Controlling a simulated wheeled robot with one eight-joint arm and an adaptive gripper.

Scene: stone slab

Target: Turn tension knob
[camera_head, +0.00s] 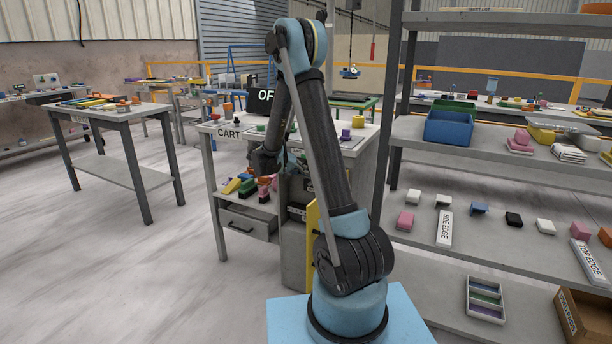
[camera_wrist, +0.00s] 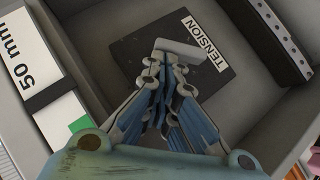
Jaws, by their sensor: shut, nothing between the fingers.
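In the wrist view a dark square plate (camera_wrist: 140,45) lies in a grey box-like recess, with a white label (camera_wrist: 203,43) reading TENSION. A short pale grey bar (camera_wrist: 182,50), which looks like the tension knob's handle, stands over the plate beside the label. My gripper (camera_wrist: 164,68) is shut, its fingers together just below the bar's left part. I cannot tell whether they touch it. In the head view my gripper is mostly hidden behind my arm at the CART bench (camera_head: 228,131); the plate and knob are not visible there.
Grey walls surround the plate. A white block marked 50 mm (camera_wrist: 38,80) lies at left and a dark perforated strip (camera_wrist: 275,35) at upper right. In the head view, coloured blocks (camera_head: 247,187) sit on the bench's lower shelf, above a drawer (camera_head: 246,223). A shelf rack (camera_head: 490,150) stands right.

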